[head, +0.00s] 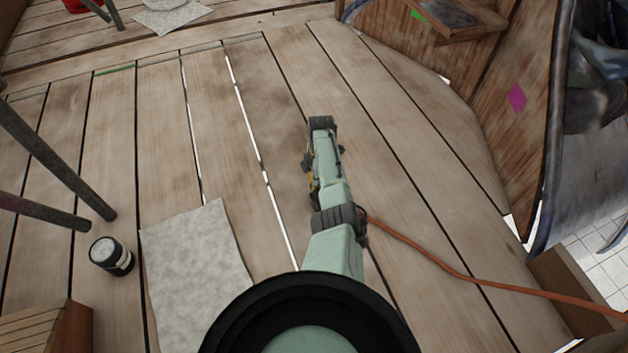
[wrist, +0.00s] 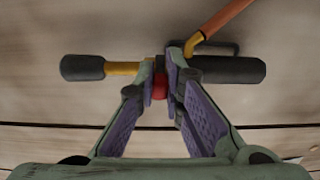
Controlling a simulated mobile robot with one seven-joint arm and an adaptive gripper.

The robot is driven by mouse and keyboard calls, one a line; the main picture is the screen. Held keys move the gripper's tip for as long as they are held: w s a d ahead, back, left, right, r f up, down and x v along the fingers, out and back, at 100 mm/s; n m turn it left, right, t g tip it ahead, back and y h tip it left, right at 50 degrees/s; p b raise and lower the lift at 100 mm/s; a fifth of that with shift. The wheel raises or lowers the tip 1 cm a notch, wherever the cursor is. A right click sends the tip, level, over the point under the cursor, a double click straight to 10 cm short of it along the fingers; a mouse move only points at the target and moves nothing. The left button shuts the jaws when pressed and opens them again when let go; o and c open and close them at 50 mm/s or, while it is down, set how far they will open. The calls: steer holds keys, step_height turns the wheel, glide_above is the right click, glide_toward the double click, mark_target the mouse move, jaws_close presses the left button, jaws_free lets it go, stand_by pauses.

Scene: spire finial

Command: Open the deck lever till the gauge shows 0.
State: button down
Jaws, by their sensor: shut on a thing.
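In the wrist view, a fitting lies on the planks with a black cylindrical end (wrist: 82,68), a yellow pipe (wrist: 122,69) and a thicker dark cylinder (wrist: 235,70). My gripper (wrist: 161,66), with purple finger pads, is closed around the middle of this fitting. A red part (wrist: 159,87), perhaps the deck lever, sits between the fingers. They partly hide it, so its angle is unclear. In the head view my arm covers most of the fitting, and only a bit of yellow (head: 311,180) shows beside it. I cannot make out a gauge reading.
An orange hose (head: 440,262) runs right across the deck from beneath my arm. A grey sheet (head: 195,262) and a black canister with a pale top (head: 111,256) lie left. Dark poles (head: 55,165) cross the left side. A wooden panel (head: 515,100) stands right.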

steer(key=shift+w+d+f+g+y+b, duration=0.2)
steer(key=shift+d+f+g+y+b, duration=0.3)
steer(key=shift+y+b, duration=0.9)
steer(key=shift+d+r+b, duration=0.1)
steer(key=shift+d+b, duration=0.05)
steer(key=shift+b, duration=0.7)
steer(key=shift+d+r, duration=0.1)
steer(key=c, duration=1.7)
jaws_free()
steer(key=shift+r, duration=0.1)
steer(key=v, duration=1.1)
steer(key=shift+w+d+r, duration=0.1)
steer(key=shift+r, duration=0.3)
